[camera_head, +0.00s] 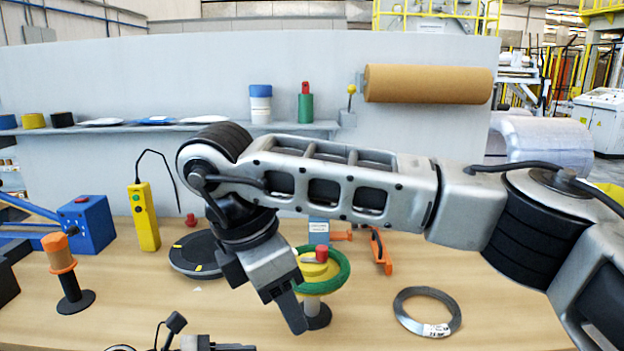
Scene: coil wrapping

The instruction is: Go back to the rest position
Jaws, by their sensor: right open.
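My right arm comes in from the right and crosses the middle of the view. My right gripper (290,305) points down over the bench, in front of a green ring (342,272) around a yellow-topped stand with a red knob (321,253). Its jaws are open, seen nearly edge-on, and I see nothing held in them. A grey wire coil (427,311) with a white label lies flat on the bench to the right, apart from the gripper. I cannot make out my left gripper in this view.
On the wooden bench (150,300) stand a black turntable (190,256), a yellow pendant (145,217), an orange-topped post (66,270) and a blue machine (88,226). An orange tool (380,250) lies behind the coil. A brown roll (428,84) hangs on the back panel.

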